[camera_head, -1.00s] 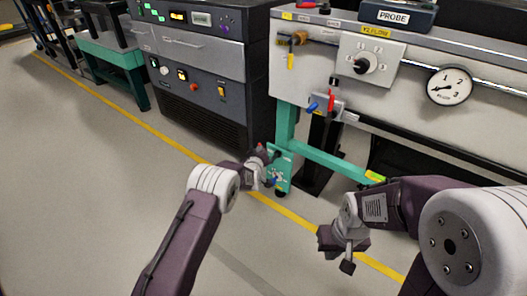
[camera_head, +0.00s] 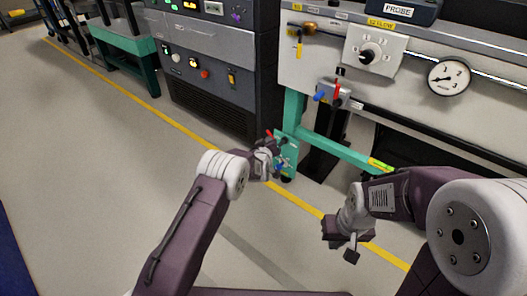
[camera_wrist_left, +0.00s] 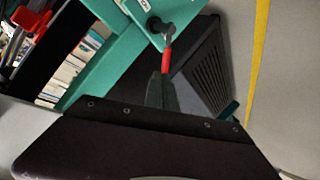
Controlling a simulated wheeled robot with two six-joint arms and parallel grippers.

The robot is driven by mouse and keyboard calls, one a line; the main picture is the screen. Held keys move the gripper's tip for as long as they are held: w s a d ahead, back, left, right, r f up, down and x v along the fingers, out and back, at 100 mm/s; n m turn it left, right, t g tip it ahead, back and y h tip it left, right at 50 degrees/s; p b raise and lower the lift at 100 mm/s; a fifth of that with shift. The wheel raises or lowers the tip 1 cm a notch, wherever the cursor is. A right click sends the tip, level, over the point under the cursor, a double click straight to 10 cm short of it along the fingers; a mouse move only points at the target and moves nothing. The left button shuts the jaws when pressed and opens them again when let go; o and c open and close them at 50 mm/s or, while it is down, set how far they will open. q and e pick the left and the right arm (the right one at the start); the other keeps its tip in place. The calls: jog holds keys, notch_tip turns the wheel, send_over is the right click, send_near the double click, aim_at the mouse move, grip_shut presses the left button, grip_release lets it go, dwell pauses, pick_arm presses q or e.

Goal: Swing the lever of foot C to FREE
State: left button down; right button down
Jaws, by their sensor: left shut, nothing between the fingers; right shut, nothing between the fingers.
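The teal foot plate (camera_head: 290,150) stands low on the teal bench frame in the head view. In the left wrist view the plate (camera_wrist_left: 140,12) fills the top, with a small lever (camera_wrist_left: 167,60) that has a grey pivot end and a red grip pointing down toward my gripper. My left gripper (camera_head: 274,150) is at the plate's left side and partly covers it. It is shut and empty, with its tips (camera_wrist_left: 160,92) by the red grip; contact cannot be told. Foot lettering and lever marks are unreadable. My right gripper (camera_head: 351,253) is shut and empty over the floor.
A dark control cabinet (camera_head: 200,100) stands behind and left of the foot. Above the foot, the bench panel holds red and blue valve handles (camera_head: 328,94), a knob (camera_head: 370,55) and a gauge (camera_head: 449,77). A yellow floor line (camera_head: 190,130) passes below. Open floor lies left.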

pick_arm(q)
jog(key=p+v, duration=0.3)
jog(key=v, duration=0.6)
jog(key=shift+a+r, duration=0.2)
jog(key=shift+r, duration=0.1)
